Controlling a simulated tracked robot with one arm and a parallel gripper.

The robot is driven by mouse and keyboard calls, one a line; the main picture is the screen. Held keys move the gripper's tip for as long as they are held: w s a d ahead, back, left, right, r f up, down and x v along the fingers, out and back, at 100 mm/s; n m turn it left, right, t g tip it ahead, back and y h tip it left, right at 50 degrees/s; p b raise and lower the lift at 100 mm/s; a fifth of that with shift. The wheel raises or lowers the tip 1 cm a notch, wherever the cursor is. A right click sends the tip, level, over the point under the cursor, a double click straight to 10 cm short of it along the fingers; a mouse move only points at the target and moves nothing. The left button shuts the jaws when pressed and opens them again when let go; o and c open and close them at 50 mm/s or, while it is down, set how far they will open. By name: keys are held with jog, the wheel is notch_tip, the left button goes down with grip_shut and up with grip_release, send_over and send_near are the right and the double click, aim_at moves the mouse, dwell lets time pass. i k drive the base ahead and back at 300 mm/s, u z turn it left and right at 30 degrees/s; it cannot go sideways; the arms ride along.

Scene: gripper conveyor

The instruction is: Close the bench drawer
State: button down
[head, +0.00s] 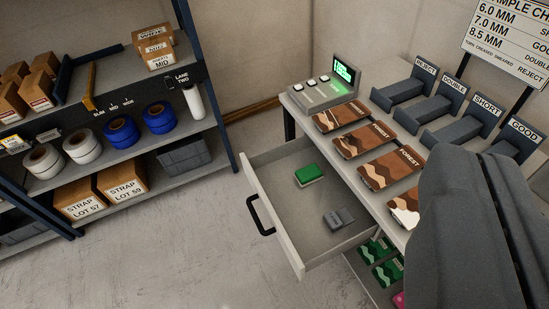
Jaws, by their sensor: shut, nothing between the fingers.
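The bench drawer (254,196) is pulled well out from the bench (298,122), toward the left of the head view. Its front panel carries a black bar handle (260,216). Inside lie a green block with a pale base (308,174) and a small grey item (338,218). My gripper (465,165) is the large dark grey form at lower right, in front of the bench top. It is shut and empty, apart in the picture from the drawer. It hides the near right part of the bench.
Several brown FOREST packs (341,113) lie on the bench top near a lit display unit (330,91) and grey labelled chutes (430,108). Green packs (378,251) sit below the drawer. A stocked shelf rack (208,122) stands left. The floor (190,245) before the drawer is clear.

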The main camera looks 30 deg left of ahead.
aim_at(295, 214)
jog(key=u, duration=0.1)
jog(key=i, duration=0.9)
jog(key=u, duration=0.35)
